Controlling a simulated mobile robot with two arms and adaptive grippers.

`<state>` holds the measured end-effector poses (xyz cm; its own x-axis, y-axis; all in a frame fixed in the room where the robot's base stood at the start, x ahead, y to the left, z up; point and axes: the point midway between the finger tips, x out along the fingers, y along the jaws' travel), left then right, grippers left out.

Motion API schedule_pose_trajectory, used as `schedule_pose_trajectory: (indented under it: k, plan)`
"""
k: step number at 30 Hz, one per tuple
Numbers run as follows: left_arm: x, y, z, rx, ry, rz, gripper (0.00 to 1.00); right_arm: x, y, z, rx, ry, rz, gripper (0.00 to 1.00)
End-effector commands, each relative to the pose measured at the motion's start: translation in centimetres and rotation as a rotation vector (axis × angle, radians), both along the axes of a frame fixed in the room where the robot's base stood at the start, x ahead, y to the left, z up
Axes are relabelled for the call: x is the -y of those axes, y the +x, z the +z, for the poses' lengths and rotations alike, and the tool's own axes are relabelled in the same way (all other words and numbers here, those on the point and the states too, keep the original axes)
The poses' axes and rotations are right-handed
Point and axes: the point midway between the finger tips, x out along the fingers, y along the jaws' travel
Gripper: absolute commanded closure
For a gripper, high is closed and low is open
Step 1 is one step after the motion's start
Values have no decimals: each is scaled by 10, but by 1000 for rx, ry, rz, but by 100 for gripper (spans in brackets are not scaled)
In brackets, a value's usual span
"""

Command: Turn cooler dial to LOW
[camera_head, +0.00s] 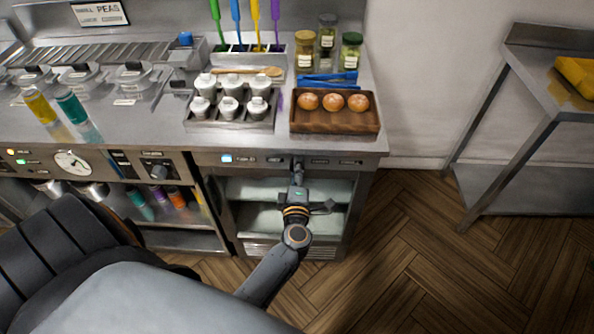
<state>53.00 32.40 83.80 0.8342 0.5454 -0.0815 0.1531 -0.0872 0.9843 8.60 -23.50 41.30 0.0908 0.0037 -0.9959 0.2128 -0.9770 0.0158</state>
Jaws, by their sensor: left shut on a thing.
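The cooler (250,192) is under the right end of the steel counter, with pale shelves behind its front. Its control strip (376,163) has a small lit display (226,158) at the left and small labels that are too blurred to read. My left gripper (298,168) reaches up to the middle of this strip and is shut on the cooler dial. The fingers hide most of the dial, so its pointer and setting cannot be told. My right gripper is not in view.
Above the strip, a tray of white-topped shakers (230,108) and a wooden tray (310,125) with round buns stand near the counter edge. Another knob (158,172) and a round gauge (72,162) are on the panel at left. Floor (430,250) right of the cooler is clear.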

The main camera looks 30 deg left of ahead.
Motion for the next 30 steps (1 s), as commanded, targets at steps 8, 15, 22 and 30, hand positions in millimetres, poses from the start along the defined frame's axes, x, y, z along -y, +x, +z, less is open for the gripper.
schedule_pose_trajectory:
  k: [8, 15, 22, 30]
  plan:
    - [0, 0, 0, -1, 0, 0, 39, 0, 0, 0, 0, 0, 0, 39]
    - [0, -1, 0, -1, 1, 0, 39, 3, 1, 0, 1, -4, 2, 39]
    - [13, -21, 1, -3, -2, 0, 39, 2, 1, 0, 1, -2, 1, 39]
    - [35, -55, 4, -3, -1, 0, 39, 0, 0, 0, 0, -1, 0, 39]
